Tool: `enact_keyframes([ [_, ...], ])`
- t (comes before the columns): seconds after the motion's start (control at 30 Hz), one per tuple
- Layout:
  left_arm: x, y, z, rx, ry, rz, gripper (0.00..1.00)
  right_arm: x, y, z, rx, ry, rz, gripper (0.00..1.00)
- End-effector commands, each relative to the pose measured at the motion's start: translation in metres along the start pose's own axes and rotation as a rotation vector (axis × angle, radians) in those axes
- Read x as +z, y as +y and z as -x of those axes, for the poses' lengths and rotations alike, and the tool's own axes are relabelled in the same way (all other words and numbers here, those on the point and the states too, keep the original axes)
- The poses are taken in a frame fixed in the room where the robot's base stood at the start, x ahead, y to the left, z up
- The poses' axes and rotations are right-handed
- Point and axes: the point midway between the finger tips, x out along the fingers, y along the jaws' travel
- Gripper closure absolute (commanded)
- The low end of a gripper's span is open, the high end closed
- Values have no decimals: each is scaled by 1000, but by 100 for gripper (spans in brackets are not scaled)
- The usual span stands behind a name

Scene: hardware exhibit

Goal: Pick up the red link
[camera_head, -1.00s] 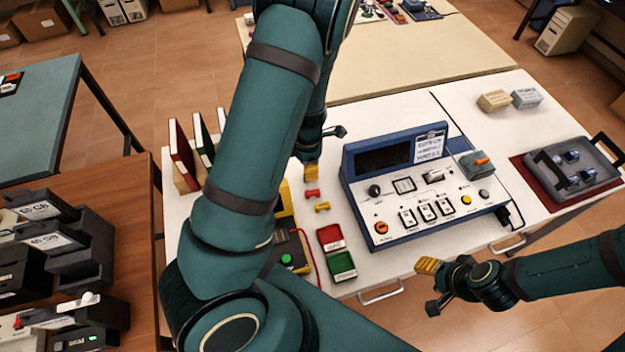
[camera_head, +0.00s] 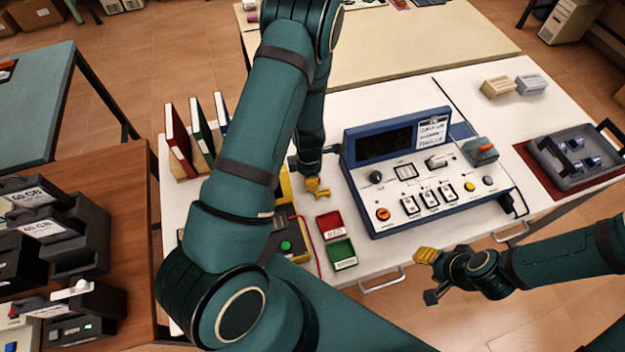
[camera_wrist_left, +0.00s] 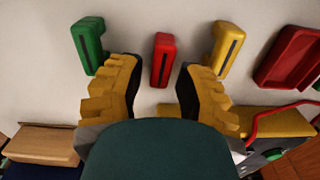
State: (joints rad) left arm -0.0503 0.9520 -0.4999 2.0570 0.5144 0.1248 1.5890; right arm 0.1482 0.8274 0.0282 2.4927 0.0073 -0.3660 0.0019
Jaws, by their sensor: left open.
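The red link (camera_wrist_left: 163,60) lies on the white table in the left wrist view, between and just beyond the fingers of my open left gripper (camera_wrist_left: 159,80). No contact with it shows. A green link (camera_wrist_left: 88,45) lies to its left and a yellow link (camera_wrist_left: 228,48) to its right. In the head view my left gripper (camera_head: 317,188) is low over the table, left of the blue console, and hides the links. My right gripper (camera_head: 430,272) hangs in front of the table's near edge, apart from everything; its opening is unclear.
A blue console (camera_head: 425,165) stands right of my left gripper. A red bin (camera_head: 329,226) and a green bin (camera_head: 341,253) sit nearer. A yellow-edged device (camera_head: 288,245) with a green button and a red cable is to the left. Upright books (camera_head: 178,142) stand farther left.

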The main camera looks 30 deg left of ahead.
Motion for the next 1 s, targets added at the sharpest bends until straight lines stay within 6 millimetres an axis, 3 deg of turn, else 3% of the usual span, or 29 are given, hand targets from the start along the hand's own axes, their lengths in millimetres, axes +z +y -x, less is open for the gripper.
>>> enact_keyframes([
  [0.13, 0, 0, -12, -1, 0, 0, 66, 0, 1, -2, 1, 0, 0, 53],
  [0.37, 0, 0, -12, 0, -1, -1, 66, 0, 1, -2, 1, 0, 0, 53],
  [0.5, 0, 0, -12, 0, -1, 0, 100, 0, 1, -2, 1, 0, 0, 53],
  [0.83, 0, 0, -10, 1, 0, 0, 100, 0, 0, -1, 0, 0, 0, 53],
  [1.0, 1, 1, 8, 3, -2, -1, 100, 0, 0, 2, 0, 0, 0, 53],
])
